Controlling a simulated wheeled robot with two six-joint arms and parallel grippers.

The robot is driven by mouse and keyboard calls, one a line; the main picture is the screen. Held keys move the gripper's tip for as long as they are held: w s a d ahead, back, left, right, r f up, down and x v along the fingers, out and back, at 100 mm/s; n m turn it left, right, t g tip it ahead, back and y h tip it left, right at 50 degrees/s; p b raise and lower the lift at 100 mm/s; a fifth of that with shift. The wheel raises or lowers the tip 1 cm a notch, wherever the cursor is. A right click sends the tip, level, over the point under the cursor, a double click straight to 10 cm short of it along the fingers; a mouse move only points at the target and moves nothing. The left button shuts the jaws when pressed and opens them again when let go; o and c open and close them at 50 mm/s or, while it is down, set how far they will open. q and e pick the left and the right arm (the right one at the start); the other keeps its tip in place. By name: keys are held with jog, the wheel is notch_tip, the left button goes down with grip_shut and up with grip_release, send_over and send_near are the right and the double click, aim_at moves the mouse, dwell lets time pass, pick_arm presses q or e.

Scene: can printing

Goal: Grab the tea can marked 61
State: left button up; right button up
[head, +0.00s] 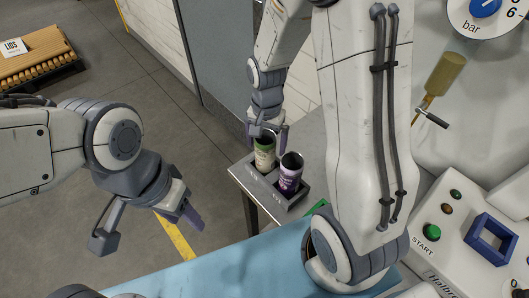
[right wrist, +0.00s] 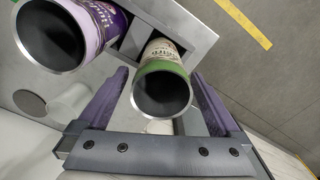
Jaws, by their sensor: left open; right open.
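Two open-topped cans stand in a grey holder (head: 247,178) on a table. One is cream and green (head: 264,160); the other is purple and lilac (head: 288,183). No number is legible on either. My right gripper (head: 268,133) is open at the top of the cream and green can. In the right wrist view, that can (right wrist: 165,72) shows between the two spread purple fingers, with its dark open mouth toward the camera. The purple can (right wrist: 98,22) is to the left, outside the fingers. My left gripper (head: 148,226) is open and empty, left of the table.
A light blue surface (head: 240,262) lies in the foreground. At right is a machine panel with a green START button (head: 432,232), a blue square frame (head: 490,238) and a brass-coloured handle (head: 443,75). A pallet with a LIDS sign (head: 14,46) stands far left on open floor.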

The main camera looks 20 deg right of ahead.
jog(key=shift+s+a+f, duration=0.1)
jog(key=shift+a+f, duration=0.05)
jog(key=shift+f, duration=1.65)
jog(key=c, duration=1.3)
jog(key=shift+r, duration=0.1)
